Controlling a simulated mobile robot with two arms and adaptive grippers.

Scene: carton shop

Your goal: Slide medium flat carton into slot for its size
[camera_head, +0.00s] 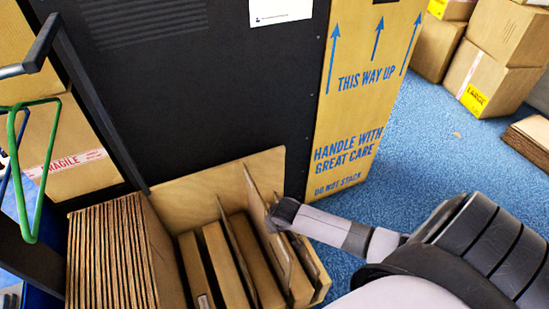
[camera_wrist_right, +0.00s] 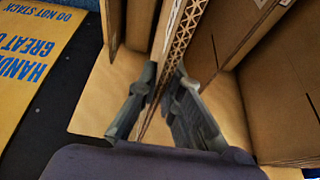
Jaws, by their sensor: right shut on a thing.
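My right gripper (camera_head: 274,217) reaches in from the right over a wooden rack (camera_head: 205,183). It is shut on a thin brown flat carton (camera_head: 257,196), which stands on edge among the rack's upright dividers. In the right wrist view the two fingers (camera_wrist_right: 160,103) pinch the carton, whose corrugated edge (camera_wrist_right: 182,45) shows between them. The carton's lower part is hidden by the dividers, so I cannot tell how deep it sits or exactly which slot it is in. My left gripper is not in view.
A thick stack of flat cartons (camera_head: 112,252) stands left of the rack. A black cabinet (camera_head: 200,80) and a yellow printed panel (camera_head: 350,110) rise behind it. Boxes (camera_head: 500,50) stand at the far right; the blue floor (camera_head: 430,140) between is mostly clear.

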